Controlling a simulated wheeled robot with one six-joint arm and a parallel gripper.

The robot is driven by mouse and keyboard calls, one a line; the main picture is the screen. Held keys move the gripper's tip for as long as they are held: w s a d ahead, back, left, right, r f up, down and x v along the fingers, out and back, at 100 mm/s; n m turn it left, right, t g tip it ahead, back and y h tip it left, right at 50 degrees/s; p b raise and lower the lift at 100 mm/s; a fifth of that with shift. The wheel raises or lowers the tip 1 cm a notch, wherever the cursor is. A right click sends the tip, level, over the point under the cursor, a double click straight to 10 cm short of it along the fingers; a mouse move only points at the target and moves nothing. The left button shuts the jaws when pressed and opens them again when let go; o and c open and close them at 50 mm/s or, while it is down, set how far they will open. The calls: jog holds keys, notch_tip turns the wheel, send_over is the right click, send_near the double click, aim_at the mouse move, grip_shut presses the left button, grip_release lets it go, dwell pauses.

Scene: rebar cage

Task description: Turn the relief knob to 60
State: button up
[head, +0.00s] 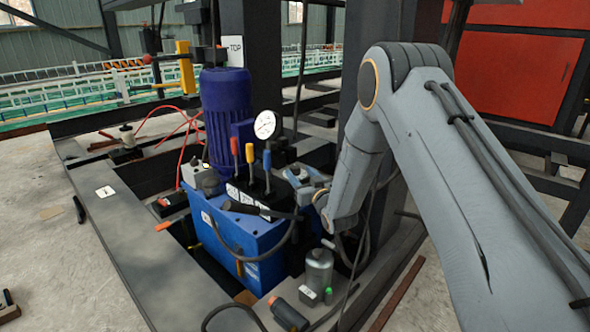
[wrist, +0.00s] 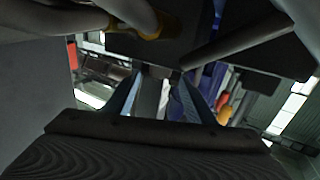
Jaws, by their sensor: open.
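The blue hydraulic unit has a tank (head: 245,245), an upright motor (head: 226,110) and a round white gauge (head: 266,125). Its three levers have red, yellow (head: 251,157) and blue handles. A black cylindrical part (head: 238,207) lies across the front below the levers; I cannot tell whether it is the relief knob. No knob scale is readable.
A grey cylinder (head: 319,270) and a dark tool with an orange end (head: 288,314) are near the front beam. Black hoses loop before the tank. A dark post stands behind my arm. Steel beams (head: 145,255) frame the unit. Concrete floor (head: 45,230) at left is mostly clear.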

aim_at(295, 166)
jog(key=b+x, duration=0.1)
jog(key=x, duration=0.4)
jog(key=shift+w+a, duration=0.15)
jog(key=shift+w, duration=0.15)
jog(key=c, duration=1)
jog(key=shift+c, duration=0.2)
jog(key=shift+y, duration=0.3)
jog(key=shift+f+n+g+y+b, duration=0.15)
jog(key=shift+n+g+y+b, duration=0.4)
jog(key=shift+n+g+y, duration=0.8)
jog(key=shift+n+g+y+b, duration=0.9)
jog(key=shift+n+g+y, duration=0.65)
jog(key=shift+g+y, duration=0.15)
jog(key=o, duration=1)
jog(key=shift+o, duration=0.2)
